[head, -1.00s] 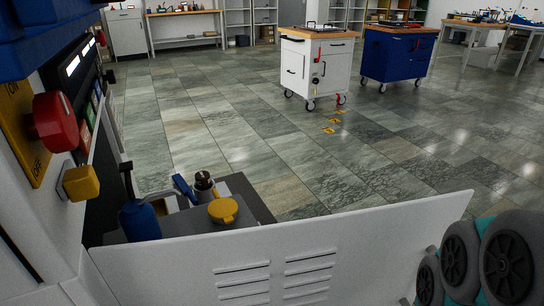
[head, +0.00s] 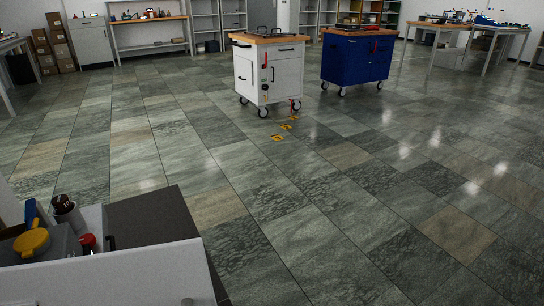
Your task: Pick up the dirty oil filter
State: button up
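At the lower left, behind a white panel (head: 120,278), several small parts stand close together on a machine. Among them is a dark cylinder with a brownish top (head: 64,204); I cannot tell if it is the dirty oil filter. Beside it are a yellow round cap (head: 31,242), a blue part (head: 30,212) and a red-topped part (head: 88,241). No other thing in view is clearly an oil filter. My gripper is out of view.
A dark flat top (head: 150,222) adjoins the parts. A white wheeled cart (head: 262,74) and a blue one (head: 356,60) stand farther back, with yellow floor marks (head: 283,127) before the white one. Workbenches (head: 150,20) line the back. The tiled floor at centre and right is clear.

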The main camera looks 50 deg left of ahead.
aim_at(61, 203)
jog(key=i+l+u, duration=0.25)
jog(key=i, duration=0.15)
jog(key=i+l+u, duration=0.2)
jog(key=i, duration=0.15)
jog(key=i+j+u, duration=0.1)
jog(key=u, duration=0.3)
jog(key=i+u, duration=0.25)
jog(key=u, duration=0.2)
jog(key=i+u, duration=0.15)
jog(key=u, duration=0.25)
jog(key=i+l+u, duration=0.1)
jog(key=u, duration=0.35)
jog(key=i+l+u, duration=0.15)
jog(key=u, duration=0.25)
jog(key=i+u, duration=0.2)
jog(key=u, duration=0.25)
jog(key=i+u, duration=0.2)
jog(key=u, duration=0.25)
jog(key=i+l+u, duration=0.15)
jog(key=u, duration=0.3)
jog(key=i+l+u, duration=0.2)
jog(key=u, duration=0.25)
jog(key=i+l+u, duration=0.1)
jog(key=l+u, duration=0.15)
jog(key=u, duration=0.2)
jog(key=i+l+u, duration=0.3)
jog(key=i+l, duration=0.05)
jog(key=i, duration=0.1)
